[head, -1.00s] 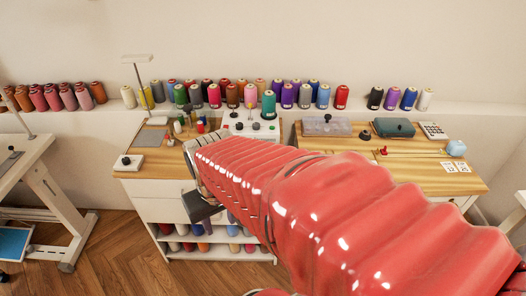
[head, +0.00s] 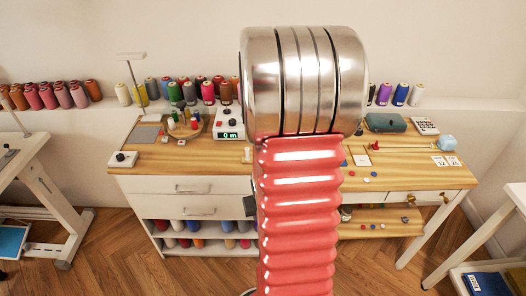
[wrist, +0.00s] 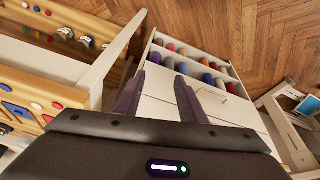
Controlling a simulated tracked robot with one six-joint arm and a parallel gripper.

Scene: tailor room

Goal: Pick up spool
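Many thread spools are in view, and I cannot tell which one is meant. Coloured spools (head: 208,92) stand in rows on the back ledge, partly hidden by my arm. Small spools (head: 171,119) stand on a round holder on the left wooden table. More spools lie in the low shelves of the white cabinet, and they also show in the wrist view (wrist: 181,68). My gripper (wrist: 160,78) is open and empty, its dark fingers apart and pointing towards the white cabinet front and shelves. In the head view my arm hides most of it.
A white meter box (head: 229,124) reading 0 m stands on the left table. A white lamp (head: 131,58) rises at the left. Wooden floor (head: 110,240) is clear in front.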

